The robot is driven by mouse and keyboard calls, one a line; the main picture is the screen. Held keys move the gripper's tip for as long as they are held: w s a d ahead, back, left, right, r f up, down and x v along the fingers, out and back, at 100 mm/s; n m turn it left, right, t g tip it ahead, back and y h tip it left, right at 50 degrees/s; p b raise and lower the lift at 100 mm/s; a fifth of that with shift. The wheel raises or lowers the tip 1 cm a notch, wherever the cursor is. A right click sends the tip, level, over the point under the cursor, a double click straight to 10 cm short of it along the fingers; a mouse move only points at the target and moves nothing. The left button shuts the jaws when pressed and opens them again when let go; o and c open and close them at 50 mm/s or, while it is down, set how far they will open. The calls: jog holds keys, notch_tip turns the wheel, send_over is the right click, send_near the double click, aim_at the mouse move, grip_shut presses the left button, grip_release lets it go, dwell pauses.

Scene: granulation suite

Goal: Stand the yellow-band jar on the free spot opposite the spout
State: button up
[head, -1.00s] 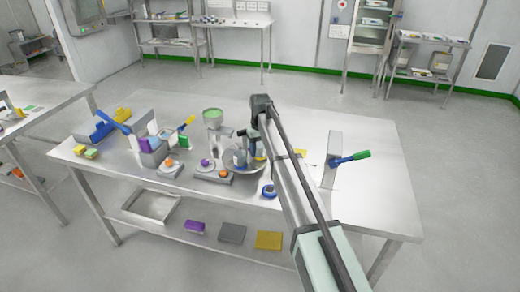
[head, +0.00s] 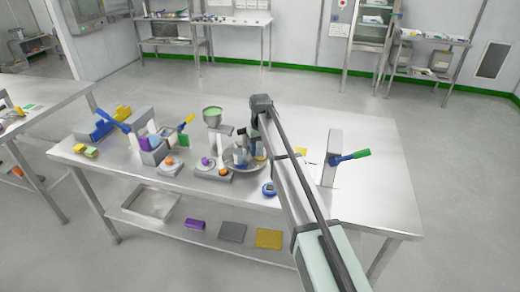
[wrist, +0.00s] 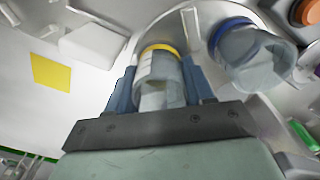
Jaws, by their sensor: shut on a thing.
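The yellow-band jar (wrist: 158,70) is clear with a yellow rim and sits between the two fingers of my gripper (wrist: 160,82) in the wrist view. My gripper is shut on it. In the head view my gripper (head: 257,150) is low over the right part of the round metal dish (head: 231,168), and the arm partly hides the jar. I cannot tell whether the jar touches the dish. A blue-band jar (wrist: 254,50) stands on the dish, to the right in the wrist view. The spout (head: 223,130) is under the green-topped hopper (head: 213,114), at the dish's back left.
A grey base with an orange button (head: 223,172) is at the dish's front left. A blue ring-shaped item (head: 269,189) lies in front. The table's right end (head: 385,180) is clear.

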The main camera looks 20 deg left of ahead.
dwell(0.4)
jog(key=o, duration=0.8)
jog(key=shift+o, duration=0.6)
jog(key=shift+r, duration=0.1)
notch_tip(320, 180, up, 8)
dwell(0.4)
